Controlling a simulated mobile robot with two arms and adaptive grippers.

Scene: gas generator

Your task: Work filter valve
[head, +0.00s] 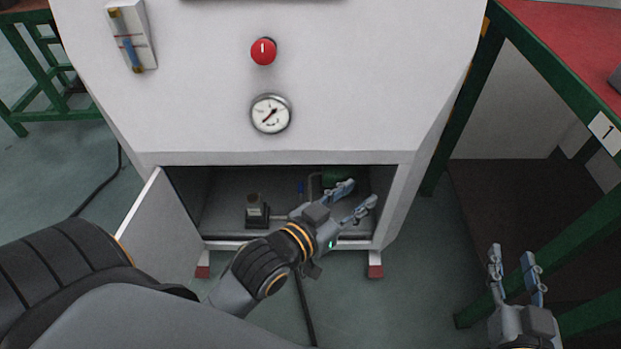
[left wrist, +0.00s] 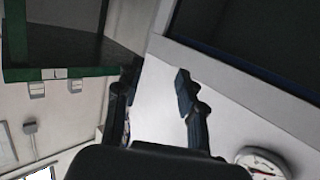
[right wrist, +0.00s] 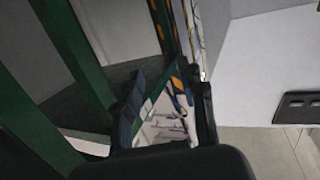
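The white generator cabinet (head: 350,110) has an open lower compartment with its door (head: 158,235) swung out to the left. Inside are a small dark fitting with a pale top (head: 255,208), a small blue part (head: 301,190) near thin piping, and a green rounded part (head: 329,177). I cannot tell which of these is the filter valve. My left gripper (head: 358,196) appears in front of the compartment's right half, fingers apart and empty, partly covering the inside. My right gripper (head: 512,254) is open and empty at the lower right, away from the cabinet.
A red knob (head: 263,51) and a round gauge (head: 270,114) are on the cabinet front; a flow tube (head: 132,38) is at upper left. A green-framed bench with a red top (head: 560,40) stands at right. Grey floor (head: 430,270) lies clear between cabinet and bench.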

